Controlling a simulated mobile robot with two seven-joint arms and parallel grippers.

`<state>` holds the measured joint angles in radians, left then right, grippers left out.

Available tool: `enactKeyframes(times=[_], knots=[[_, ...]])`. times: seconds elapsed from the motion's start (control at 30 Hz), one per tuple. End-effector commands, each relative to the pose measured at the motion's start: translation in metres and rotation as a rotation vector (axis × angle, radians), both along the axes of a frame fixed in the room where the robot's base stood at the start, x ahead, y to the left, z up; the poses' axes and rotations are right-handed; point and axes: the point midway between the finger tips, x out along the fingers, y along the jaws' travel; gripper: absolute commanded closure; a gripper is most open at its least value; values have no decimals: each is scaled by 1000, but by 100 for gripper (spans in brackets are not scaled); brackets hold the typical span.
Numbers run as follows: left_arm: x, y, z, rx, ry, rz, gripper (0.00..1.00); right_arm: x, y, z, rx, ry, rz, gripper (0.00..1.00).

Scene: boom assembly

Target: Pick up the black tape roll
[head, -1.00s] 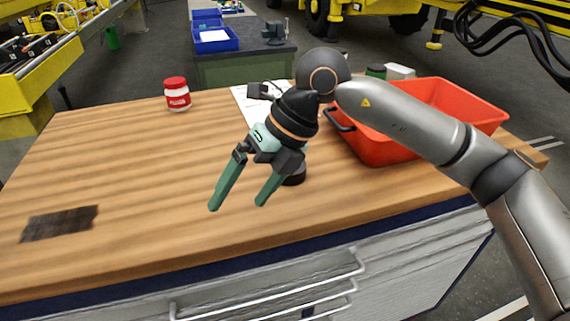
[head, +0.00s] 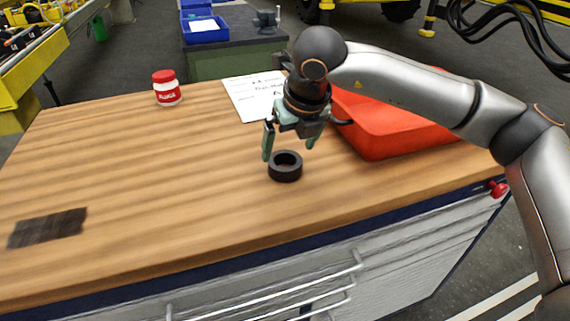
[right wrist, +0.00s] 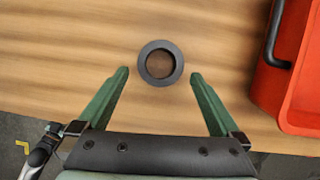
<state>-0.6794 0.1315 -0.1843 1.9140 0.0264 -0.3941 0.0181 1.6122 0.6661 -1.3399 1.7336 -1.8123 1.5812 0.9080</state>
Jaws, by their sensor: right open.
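The black tape roll (head: 285,174) lies flat on the wooden workbench (head: 150,170), with its hole facing up. My right gripper (head: 288,152) is open and empty, pointing down just behind and above the roll in the head view. In the right wrist view the roll (right wrist: 161,63) sits ahead of the fingertips, roughly centred between the two green fingers (right wrist: 160,78). It is not between the fingers. My left gripper is not in view.
A red bin (head: 395,128) with a dark handle stands close to the right of my gripper. A paper sheet (head: 250,97) lies behind it. A red-and-white jar (head: 167,88) stands at the back left. A dark patch (head: 47,228) marks the front left.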

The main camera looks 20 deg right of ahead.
Motion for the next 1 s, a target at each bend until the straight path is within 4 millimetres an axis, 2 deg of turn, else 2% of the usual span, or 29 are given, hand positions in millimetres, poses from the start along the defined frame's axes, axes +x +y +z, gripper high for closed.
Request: enactKeyframes(times=[0.13,0.3,0.57,1.0], knots=[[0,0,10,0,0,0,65,9,0,-20,-2,5,1,0],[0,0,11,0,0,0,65,17,1,-39,1,2,0,0],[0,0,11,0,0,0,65,18,1,-43,1,0,1,0],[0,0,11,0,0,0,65,18,1,-42,1,1,0,48]])
